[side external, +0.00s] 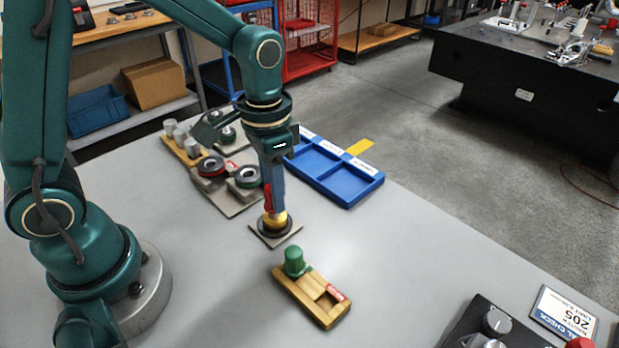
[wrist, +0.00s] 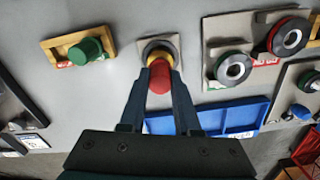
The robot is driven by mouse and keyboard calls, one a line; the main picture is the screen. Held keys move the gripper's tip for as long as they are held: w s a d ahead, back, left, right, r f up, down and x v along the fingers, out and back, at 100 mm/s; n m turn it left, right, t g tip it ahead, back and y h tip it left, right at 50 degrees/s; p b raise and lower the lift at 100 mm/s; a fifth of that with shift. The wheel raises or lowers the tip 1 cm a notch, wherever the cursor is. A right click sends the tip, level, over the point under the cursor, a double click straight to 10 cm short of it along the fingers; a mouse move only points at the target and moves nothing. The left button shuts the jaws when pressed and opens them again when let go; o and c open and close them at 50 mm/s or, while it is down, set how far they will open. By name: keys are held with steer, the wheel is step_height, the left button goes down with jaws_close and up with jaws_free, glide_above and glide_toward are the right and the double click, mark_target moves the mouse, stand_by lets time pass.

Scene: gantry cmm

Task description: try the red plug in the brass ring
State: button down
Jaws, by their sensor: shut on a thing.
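The red plug (wrist: 159,78) is between the fingertips of my gripper (wrist: 160,72) in the wrist view. In the side external view the plug (side external: 267,196) shows as a red sliver beside my gripper (side external: 271,204), which points down. The brass ring (side external: 279,221) sits in a dark round holder on a small grey plate, directly below my fingertips. In the wrist view the brass ring (wrist: 153,57) is partly hidden by the plug. The plug's lower end is at the ring, but I cannot tell how far inside it is.
A green plug (side external: 294,260) stands on a wooden block (side external: 325,309) near the front. A red-rimmed ring (side external: 211,166) and a green-rimmed ring (side external: 248,176) are behind. A blue compartment tray (side external: 349,196) lies back right. A control panel is front right. The table between is clear.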

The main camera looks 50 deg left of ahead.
steer(key=shift+r, duration=2.5)
